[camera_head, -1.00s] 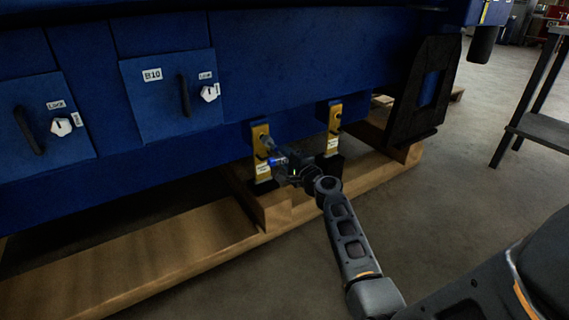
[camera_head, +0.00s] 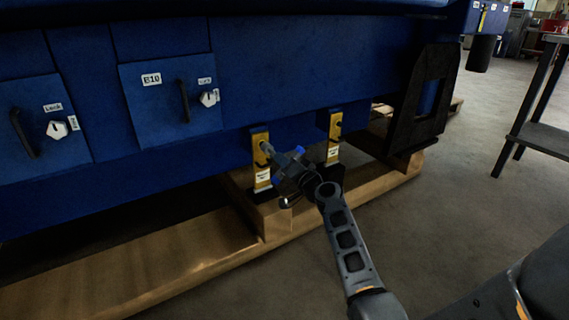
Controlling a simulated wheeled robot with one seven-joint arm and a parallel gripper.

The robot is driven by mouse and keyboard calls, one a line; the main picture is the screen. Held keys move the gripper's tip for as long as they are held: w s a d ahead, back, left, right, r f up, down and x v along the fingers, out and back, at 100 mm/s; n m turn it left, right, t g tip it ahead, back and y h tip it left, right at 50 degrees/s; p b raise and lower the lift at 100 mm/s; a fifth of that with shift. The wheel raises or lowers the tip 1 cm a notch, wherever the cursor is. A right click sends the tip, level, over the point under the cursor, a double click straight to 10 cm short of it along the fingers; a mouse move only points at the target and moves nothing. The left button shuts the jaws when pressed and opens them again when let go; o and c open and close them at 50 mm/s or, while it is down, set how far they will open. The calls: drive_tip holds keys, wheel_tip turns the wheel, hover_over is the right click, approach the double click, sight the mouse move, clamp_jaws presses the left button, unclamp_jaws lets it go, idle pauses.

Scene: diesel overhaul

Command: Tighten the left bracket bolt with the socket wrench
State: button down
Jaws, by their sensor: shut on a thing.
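The left bracket (camera_head: 260,164) is a yellow plate with a white label, fixed low on the blue engine body. Its bolt is hidden behind the tool. A similar right bracket (camera_head: 334,138) stands to its right. My gripper (camera_head: 285,170) is shut on the socket wrench (camera_head: 268,149), which has a grey socket end and blue parts. The socket end points up and left and meets the left bracket near its upper part. I cannot tell whether it is seated on the bolt.
A wooden skid (camera_head: 200,240) lies under the engine body (camera_head: 290,60). A black support (camera_head: 422,100) stands right of the brackets. Panels with black handles (camera_head: 184,101) and white knobs are on the left. A dark table (camera_head: 545,135) is at the right. The floor between is clear.

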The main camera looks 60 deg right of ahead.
drive_tip(key=n, duration=0.3)
drive_tip(key=shift+n, duration=0.3)
drive_tip(key=n, duration=0.8)
drive_tip(key=shift+n, duration=2.1)
drive_tip(key=shift+w+d, duration=0.1)
